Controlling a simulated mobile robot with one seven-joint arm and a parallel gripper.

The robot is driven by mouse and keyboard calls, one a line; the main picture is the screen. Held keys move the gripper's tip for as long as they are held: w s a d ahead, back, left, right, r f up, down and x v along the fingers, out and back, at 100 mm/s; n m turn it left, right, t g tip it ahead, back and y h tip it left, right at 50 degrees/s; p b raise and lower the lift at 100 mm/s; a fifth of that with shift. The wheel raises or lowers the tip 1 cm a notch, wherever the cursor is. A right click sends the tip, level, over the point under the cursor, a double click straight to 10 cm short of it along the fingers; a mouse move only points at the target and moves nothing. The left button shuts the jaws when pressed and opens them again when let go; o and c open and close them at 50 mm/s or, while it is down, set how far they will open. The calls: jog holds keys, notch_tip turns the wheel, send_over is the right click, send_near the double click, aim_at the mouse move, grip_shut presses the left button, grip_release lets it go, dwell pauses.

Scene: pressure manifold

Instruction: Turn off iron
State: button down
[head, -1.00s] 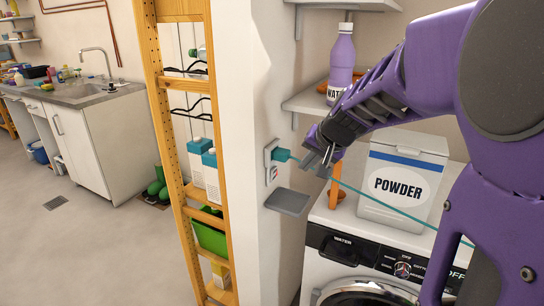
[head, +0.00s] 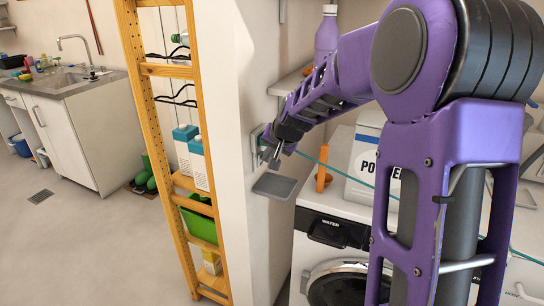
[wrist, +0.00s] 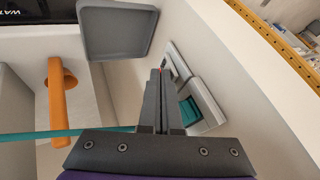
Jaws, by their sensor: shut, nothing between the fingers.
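A wall socket plate (head: 257,136) is on the side of the white wall, mostly hidden behind my gripper. In the wrist view the socket plate (wrist: 213,100) shows a teal plug (wrist: 189,110) in it, with a teal cable (head: 345,173) running right. A small red mark (wrist: 161,70) shows right at my fingertips in the wrist view. My gripper (head: 269,157) is shut and empty, its tips at the lower part of the plate. I cannot tell whether they touch it. I see no iron in these frames.
A small grey shelf (head: 275,187) sticks out of the wall just below my gripper. A wooden ladder shelf (head: 168,150) stands left.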

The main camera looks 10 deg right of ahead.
jog(key=shift+w+a+p, duration=0.2)
jog(key=shift+a+p, duration=0.05)
jog(key=shift+p, duration=0.85)
jog(key=shift+r, duration=0.25)
jog(key=shift+r+p, duration=0.5)
jog(key=shift+r, duration=0.25)
jog(key=shift+w+r, duration=0.1)
